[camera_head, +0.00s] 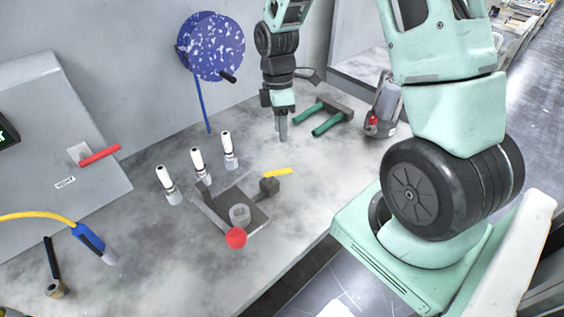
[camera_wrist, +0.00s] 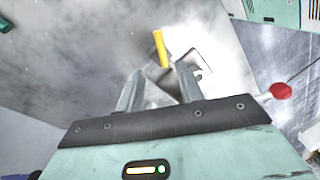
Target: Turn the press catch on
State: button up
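The press (camera_head: 229,207) is a grey metal plate on the bench with a clear round piece and a red ball knob (camera_head: 236,238). In the wrist view the yellow lever (camera_wrist: 161,48) shows just beyond my fingertips. My gripper (camera_head: 282,136) points down above the bench, behind the lever. In the wrist view my gripper (camera_wrist: 160,75) has its fingers apart with nothing held between them.
A green-handled tool (camera_head: 328,117) lies right of my gripper. A blue speckled disc (camera_head: 212,47) is on the wall. A panel with a red handle (camera_head: 100,155) is at left. Bench right of the lever is clear.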

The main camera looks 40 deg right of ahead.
aim_at(278, 173)
jog(key=f, duration=0.3)
jog(key=s+f+p, duration=0.1)
jog(key=f, duration=0.3)
jog(key=s+a+f+p, duration=0.1)
jog(key=f, duration=0.3)
jog(key=shift+f, duration=0.15)
grip_shut()
jog(key=shift+a, duration=0.1)
